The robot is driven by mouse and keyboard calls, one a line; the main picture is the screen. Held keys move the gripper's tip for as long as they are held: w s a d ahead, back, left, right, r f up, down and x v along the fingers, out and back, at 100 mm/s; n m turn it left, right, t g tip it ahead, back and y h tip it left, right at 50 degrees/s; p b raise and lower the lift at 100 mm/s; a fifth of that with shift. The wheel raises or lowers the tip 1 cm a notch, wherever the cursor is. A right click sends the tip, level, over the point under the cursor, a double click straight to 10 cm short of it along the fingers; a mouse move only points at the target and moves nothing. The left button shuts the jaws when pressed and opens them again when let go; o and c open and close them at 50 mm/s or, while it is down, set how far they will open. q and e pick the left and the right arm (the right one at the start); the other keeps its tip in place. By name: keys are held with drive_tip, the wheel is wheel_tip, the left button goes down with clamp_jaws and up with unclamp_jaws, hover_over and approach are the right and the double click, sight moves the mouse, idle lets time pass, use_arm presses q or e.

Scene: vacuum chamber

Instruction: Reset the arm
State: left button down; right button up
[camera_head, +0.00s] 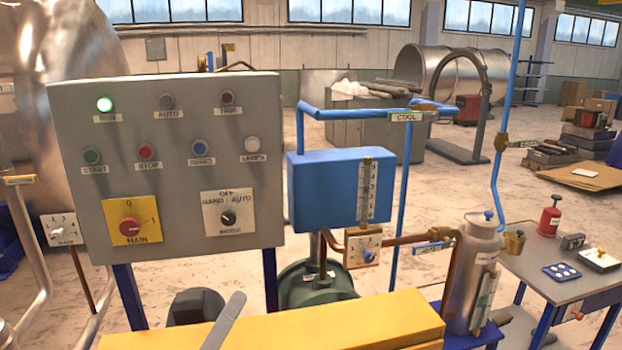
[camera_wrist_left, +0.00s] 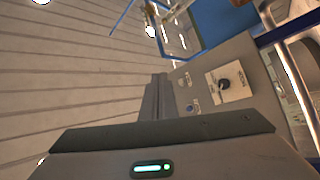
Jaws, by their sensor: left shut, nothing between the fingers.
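My left gripper (camera_wrist_left: 157,82) shows in the left wrist view with its two dark fingers together and nothing between them. The grey control panel (camera_head: 190,175) fills the left of the head view; it also shows tilted at the right of the wrist view (camera_wrist_left: 245,112). The fingers appear beside the panel face, with a gap I cannot judge. The black bridge selector (camera_head: 228,218) is on its white plate, and the red main switch (camera_head: 130,229) is on a yellow plate. My right gripper is not in view.
A blue box (camera_head: 325,185) with pipes stands right of the panel. A yellow block (camera_head: 330,322) lies across the bottom front. A metal flask (camera_head: 475,265) and a side table (camera_head: 545,278) with small items stand at right.

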use_arm(q)
drive_tip(key=s+d+f+m+g+y, duration=0.1)
drive_tip(key=s+f+m+g+y, duration=0.25)
drive_tip(key=f, duration=0.95)
drive_tip(key=s+f+m+g+y, duration=0.1)
drive_tip(key=s+f+m+g, duration=0.4)
drive_tip(key=f, duration=0.8)
drive_tip(key=s+a+f+g+y, duration=0.3)
drive_tip(key=s+a+f+g, duration=0.15)
drive_tip(key=s+f, duration=0.35)
drive_tip(key=s+a+f+g+y, duration=0.35)
drive_tip(key=s+a+f, duration=0.3)
drive_tip(key=s, duration=0.25)
wheel_tip(320, 180, down, 30)
drive_tip(key=s+g+b, duration=0.2)
drive_tip(key=s+a+f+g+b, duration=0.1)
drive_tip(key=s+a+f+b, duration=0.1)
drive_tip(key=s+f, duration=1.6)
wheel_tip(320, 180, down, 3)
drive_tip(key=shift+a+r, duration=0.15)
drive_tip(key=shift+a, duration=0.45)
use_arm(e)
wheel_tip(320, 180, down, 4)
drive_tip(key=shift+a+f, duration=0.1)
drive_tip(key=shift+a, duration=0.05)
